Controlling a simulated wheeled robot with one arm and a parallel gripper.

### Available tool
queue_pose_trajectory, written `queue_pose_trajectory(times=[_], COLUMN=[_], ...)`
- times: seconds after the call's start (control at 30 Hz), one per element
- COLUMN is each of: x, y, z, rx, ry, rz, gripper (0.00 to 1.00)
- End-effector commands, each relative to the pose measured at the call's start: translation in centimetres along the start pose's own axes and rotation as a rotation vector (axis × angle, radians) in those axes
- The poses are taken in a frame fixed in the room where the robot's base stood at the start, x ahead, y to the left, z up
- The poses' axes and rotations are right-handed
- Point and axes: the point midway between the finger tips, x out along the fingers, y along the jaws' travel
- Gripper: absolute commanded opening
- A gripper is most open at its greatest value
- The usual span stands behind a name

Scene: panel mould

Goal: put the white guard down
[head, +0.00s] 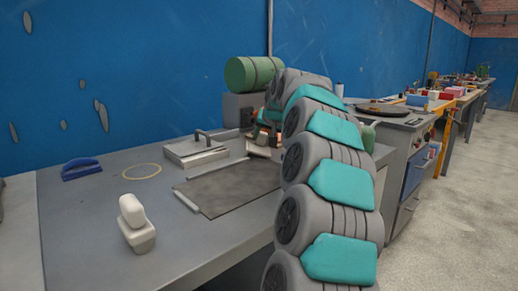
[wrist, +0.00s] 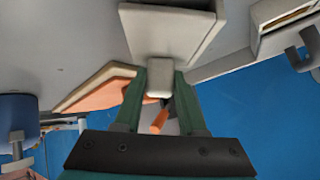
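In the wrist view my gripper (wrist: 160,82) is shut on the small block-like grip of the white guard (wrist: 172,32). The guard is an off-white piece with a flared, shallow body beyond the fingertips. In the head view my arm covers most of my gripper. A pale piece (head: 262,153) that looks like the guard shows just left of the arm, near the far right part of the bench. I cannot tell whether it touches the bench top.
The grey bench (head: 95,235) carries a dark flat sheet (head: 235,187), a metal plate with a handle (head: 195,152), a white rounded block (head: 136,222), a blue-handled tool (head: 80,168) and a yellowish ring (head: 142,171). The front left bench is mostly clear.

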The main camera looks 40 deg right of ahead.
Motion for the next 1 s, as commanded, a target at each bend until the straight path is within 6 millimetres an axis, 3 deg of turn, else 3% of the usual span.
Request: queue_pose_trajectory(times=[0.03, 0.3, 1.0], x=[0.0, -0.01, -0.75], y=[0.01, 0.01, -0.31], z=[0.0, -0.01, -0.9], rx=[0.0, 0.0, 0.0], ry=[0.0, 0.0, 0.006], rz=[0.0, 0.0, 0.0], gripper=[0.3, 0.0, 0.0])
